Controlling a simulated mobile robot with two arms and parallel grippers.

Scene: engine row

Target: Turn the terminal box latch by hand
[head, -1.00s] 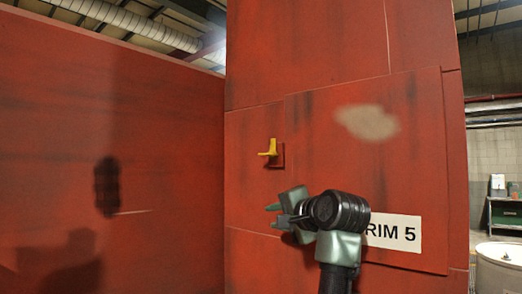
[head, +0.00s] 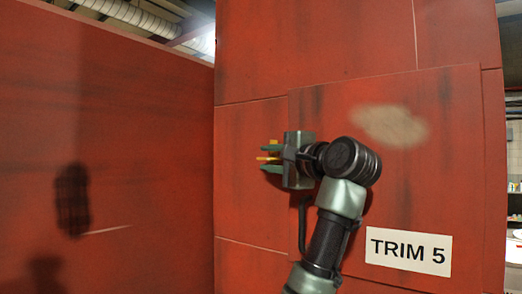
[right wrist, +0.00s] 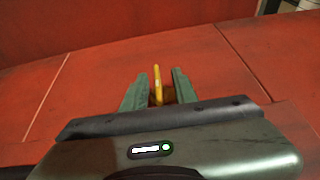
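The yellow latch (head: 267,158) is on the red panel of the terminal box, mostly hidden behind my right gripper in the head view. My right gripper (head: 270,157) is at the latch with its green fingers apart, one above and one below the yellow handle. In the right wrist view the yellow latch (right wrist: 157,82) stands between the two fingers of my right gripper (right wrist: 156,85), with a visible gap on each side. Whether the fingers reach fully past the handle is hard to tell. My left gripper is not in view.
The red box front (head: 400,180) carries a white "TRIM 5" label (head: 408,250) and a pale worn patch (head: 390,126). Another red wall (head: 130,130) stands at the left, close to the latch side. Shelving is partly visible at the far right edge.

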